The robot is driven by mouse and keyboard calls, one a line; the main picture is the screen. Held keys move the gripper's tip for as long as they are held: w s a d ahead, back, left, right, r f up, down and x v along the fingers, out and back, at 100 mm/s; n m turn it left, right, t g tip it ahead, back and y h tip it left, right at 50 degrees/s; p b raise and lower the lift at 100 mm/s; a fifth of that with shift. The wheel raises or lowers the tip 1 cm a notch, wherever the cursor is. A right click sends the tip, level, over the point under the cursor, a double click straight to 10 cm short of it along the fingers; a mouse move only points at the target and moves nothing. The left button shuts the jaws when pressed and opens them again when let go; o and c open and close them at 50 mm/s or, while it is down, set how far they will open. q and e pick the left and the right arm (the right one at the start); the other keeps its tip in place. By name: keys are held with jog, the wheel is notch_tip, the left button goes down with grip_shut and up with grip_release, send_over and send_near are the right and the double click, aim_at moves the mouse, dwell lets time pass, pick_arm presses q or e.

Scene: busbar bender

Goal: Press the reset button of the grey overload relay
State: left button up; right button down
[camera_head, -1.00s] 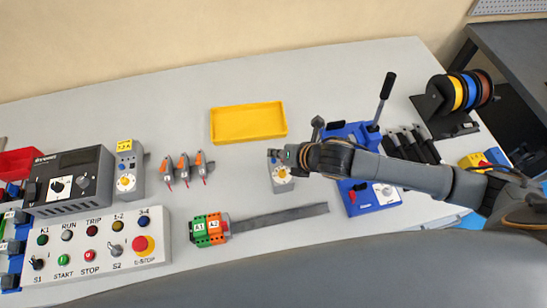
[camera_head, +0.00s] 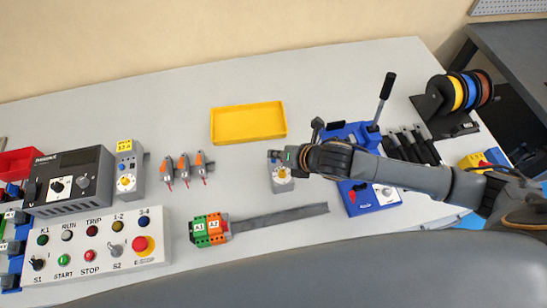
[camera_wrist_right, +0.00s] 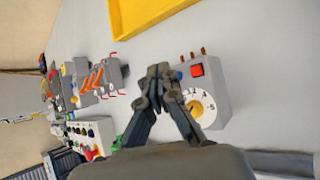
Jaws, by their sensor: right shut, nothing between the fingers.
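A grey overload relay (camera_head: 281,183) with a white dial stands on the table, partly hidden under my right gripper (camera_head: 284,155). In the right wrist view the relay (camera_wrist_right: 220,98) shows a red square button (camera_wrist_right: 197,70), a small blue button (camera_wrist_right: 179,75) at its left edge and a dial with a yellow centre (camera_wrist_right: 196,108). My right gripper (camera_wrist_right: 158,76) is shut and empty. Its fingertips appear just left of the blue button; I cannot tell whether they touch it. My left gripper is not in view.
Another grey device (camera_head: 127,166) with a yellow label stands at the left, near several orange-and-grey connectors (camera_head: 184,166). A yellow tray (camera_head: 248,123) lies behind the relay. Orange and green terminal blocks (camera_head: 209,230) sit in front. A blue bender (camera_head: 352,134) stands right, under my arm.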

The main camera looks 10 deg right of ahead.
aim_at(276, 163)
jog(key=shift+f, duration=0.6)
dwell(0.6)
jog(key=shift+r, duration=0.1)
jog(key=shift+r+p, duration=0.8)
jog(key=shift+p, duration=0.1)
notch_tip(276, 163, up, 5)
jog(key=p, duration=0.5)
dwell(0.4)
jog(key=shift+s, duration=0.1)
dwell(0.4)
